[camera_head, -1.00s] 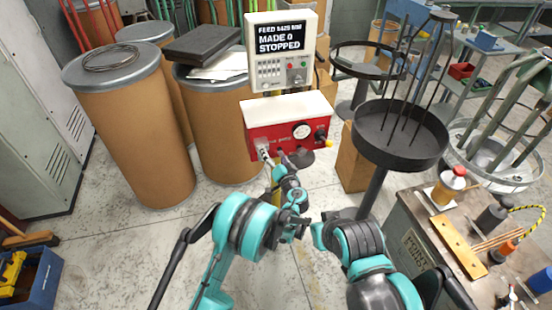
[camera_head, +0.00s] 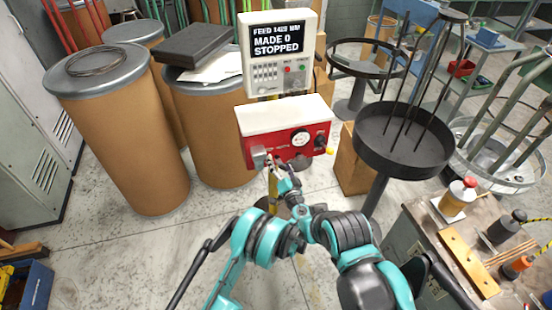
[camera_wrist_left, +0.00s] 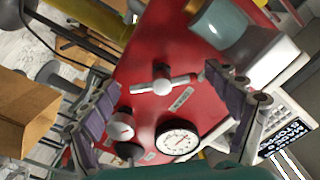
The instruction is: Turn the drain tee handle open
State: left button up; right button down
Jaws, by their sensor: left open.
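The silver tee handle (camera_wrist_left: 160,86) sticks out of the red panel face in the left wrist view, its bar lying nearly level across the picture. My left gripper (camera_wrist_left: 162,78) is open, with one finger on each side of the handle and visible gaps to both. In the head view my left gripper (camera_head: 279,172) is at the lower front of the red unit (camera_head: 265,146), where it hides the handle. My right gripper is not in view; only part of that arm shows.
A pressure gauge (camera_wrist_left: 178,138) and a black knob (camera_wrist_left: 128,150) sit close to the handle. A grey cylinder (camera_wrist_left: 222,24) juts out on the other side. A display box (camera_head: 278,50) reads STOPPED. Fibre drums (camera_head: 125,140) stand left, a black round tray (camera_head: 405,165) right.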

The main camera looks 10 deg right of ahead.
pick_arm(q)
jog(key=shift+w, duration=0.1)
jog(key=shift+s+r, duration=0.15)
jog(key=shift+s, duration=0.05)
jog(key=shift+c, duration=0.2)
jog(key=c, duration=1.1)
